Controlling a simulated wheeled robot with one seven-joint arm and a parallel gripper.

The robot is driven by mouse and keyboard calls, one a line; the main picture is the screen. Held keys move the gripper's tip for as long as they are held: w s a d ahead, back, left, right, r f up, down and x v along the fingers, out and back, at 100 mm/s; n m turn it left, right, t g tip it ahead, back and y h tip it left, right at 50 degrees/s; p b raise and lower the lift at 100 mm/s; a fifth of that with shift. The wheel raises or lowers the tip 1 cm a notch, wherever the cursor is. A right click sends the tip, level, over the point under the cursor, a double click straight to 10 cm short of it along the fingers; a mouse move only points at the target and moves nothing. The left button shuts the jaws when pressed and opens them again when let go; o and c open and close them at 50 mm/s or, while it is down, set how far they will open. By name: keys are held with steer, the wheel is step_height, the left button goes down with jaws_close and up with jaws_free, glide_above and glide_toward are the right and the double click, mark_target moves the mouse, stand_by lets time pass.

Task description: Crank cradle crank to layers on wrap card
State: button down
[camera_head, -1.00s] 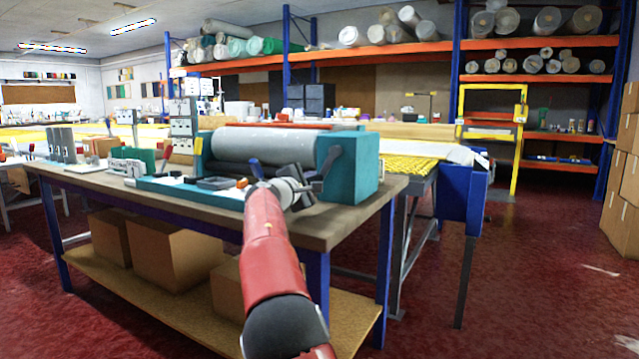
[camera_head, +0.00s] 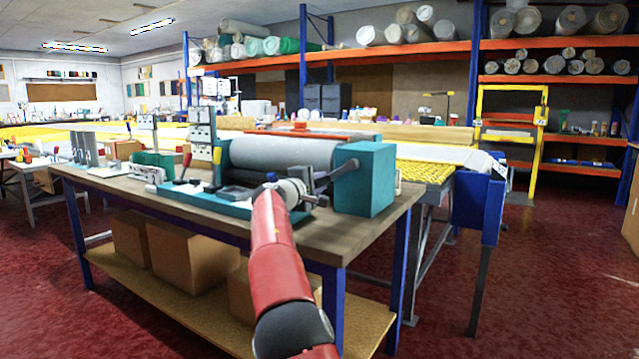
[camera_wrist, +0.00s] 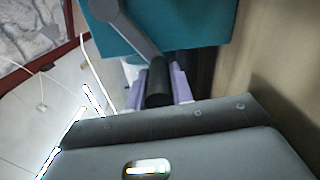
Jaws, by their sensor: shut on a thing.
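The cradle (camera_head: 240,192) is a teal base with a large grey roll (camera_head: 285,153) and a teal end block (camera_head: 372,180). Its dark crank (camera_head: 345,167) sticks out from the end block's near side. My gripper (camera_head: 314,195) is at the crank, in front of the roll. In the wrist view, the grey crank arm (camera_wrist: 130,28) runs down from the teal block to a black handle (camera_wrist: 158,82). The pale purple fingers of my gripper (camera_wrist: 160,88) are shut on that handle; their tips are partly hidden. I cannot make out a wrap card or its layers.
The cradle stands on a workbench (camera_head: 385,210) with boxes (camera_head: 185,260) on its lower shelf. A post with white panels (camera_head: 202,130) rises behind the base. A yellow-topped table (camera_head: 425,172) stands behind at right. Red floor (camera_head: 555,270) is clear at right.

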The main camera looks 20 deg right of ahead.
steer(key=shift+r, duration=0.2)
steer(key=c, duration=1.4)
jaws_free()
steer(key=shift+o, duration=0.8)
steer(key=shift+f, duration=0.1)
steer(key=shift+s+a+f, duration=0.1)
steer(key=shift+s+a, duration=0.1)
steer(key=shift+a, duration=0.1)
steer(key=b+v, duration=0.3)
steer(key=v, duration=0.4)
